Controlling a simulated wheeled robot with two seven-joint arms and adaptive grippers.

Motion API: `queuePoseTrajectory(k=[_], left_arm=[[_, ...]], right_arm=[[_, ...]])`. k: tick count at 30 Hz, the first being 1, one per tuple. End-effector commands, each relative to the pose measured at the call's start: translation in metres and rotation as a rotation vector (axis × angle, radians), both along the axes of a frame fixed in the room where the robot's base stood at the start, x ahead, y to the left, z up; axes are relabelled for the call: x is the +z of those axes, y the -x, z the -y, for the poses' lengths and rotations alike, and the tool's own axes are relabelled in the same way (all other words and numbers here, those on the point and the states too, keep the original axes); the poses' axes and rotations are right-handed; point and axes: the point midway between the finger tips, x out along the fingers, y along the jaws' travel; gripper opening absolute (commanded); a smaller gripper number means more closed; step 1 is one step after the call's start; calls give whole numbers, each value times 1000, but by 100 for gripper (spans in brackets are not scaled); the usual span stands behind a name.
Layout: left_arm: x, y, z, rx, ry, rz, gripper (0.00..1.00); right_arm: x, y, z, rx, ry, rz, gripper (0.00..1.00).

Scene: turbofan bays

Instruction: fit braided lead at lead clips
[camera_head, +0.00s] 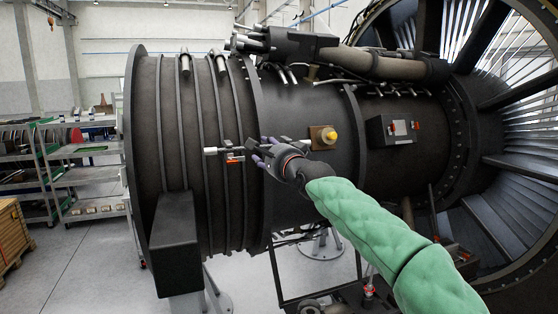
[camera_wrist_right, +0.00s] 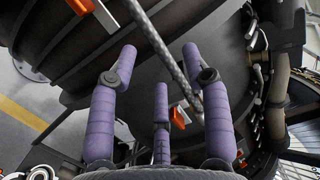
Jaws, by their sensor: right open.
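The braided lead (camera_wrist_right: 165,45) is a grey woven cable. In the right wrist view it runs from the top edge down to the right, between my open purple fingers. Its lower end passes near an orange clip (camera_wrist_right: 180,117); I cannot tell whether it sits in it. Another orange clip (camera_wrist_right: 81,6) is at the top left of that view. In the head view my right gripper (camera_head: 263,150) is open against the dark engine casing, just right of a red-orange clip (camera_head: 235,158) and a pale cylindrical fitting (camera_head: 210,150). My left gripper is not in view.
The ribbed engine casing (camera_head: 180,110) fills the middle of the head view. A yellow knob (camera_head: 329,136) and a grey box (camera_head: 392,130) stick out to the right of my gripper. Thick pipes (camera_head: 380,62) run above.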

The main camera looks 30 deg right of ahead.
Motion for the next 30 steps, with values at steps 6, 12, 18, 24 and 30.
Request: queuePoseTrajectory(k=[6, 12, 18, 24, 30], left_arm=[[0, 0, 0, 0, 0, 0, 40], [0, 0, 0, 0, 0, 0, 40], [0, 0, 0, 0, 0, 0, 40], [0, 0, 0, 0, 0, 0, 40], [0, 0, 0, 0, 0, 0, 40]], right_arm=[[0, 33, -4, 0, 0, 0, 49], [-1, 59, -7, 0, 2, 0, 49], [-1, 75, -9, 1, 0, 0, 49], [-1, 80, -9, 1, 0, -1, 49], [-1, 80, -9, 0, 0, -1, 49]])
